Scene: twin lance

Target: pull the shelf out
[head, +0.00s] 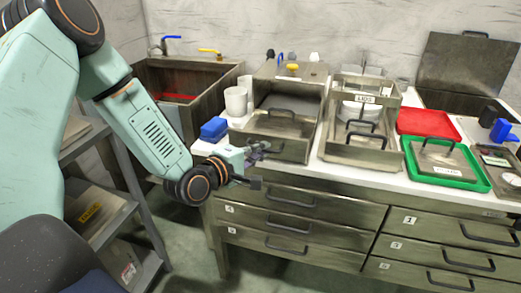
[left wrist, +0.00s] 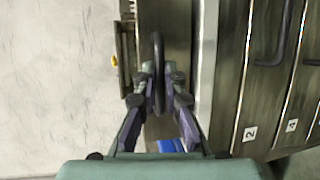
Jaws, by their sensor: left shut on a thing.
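The shelf is the steel pull-out front (head: 290,151) of a steel box on the white counter. A handled steel lid or tray (head: 278,122) shows on its top. In the left wrist view the shelf's steel front (left wrist: 178,45) fills the upper middle, with a dark curved handle (left wrist: 158,50) on it. My left gripper (head: 257,156) is at the left part of this front. In the left wrist view its two fingers (left wrist: 160,85) are closed around the handle, one on each side. In the head view the gripper hides most of the handle. My right gripper is in neither view.
A blue block (head: 214,129) and white cups (head: 236,101) stand left of the box. A second steel box (head: 361,150) stands to its right, then red (head: 428,123) and green (head: 481,184) trays. Numbered drawers (head: 290,217) lie below. A grey rack (head: 152,222) is at left.

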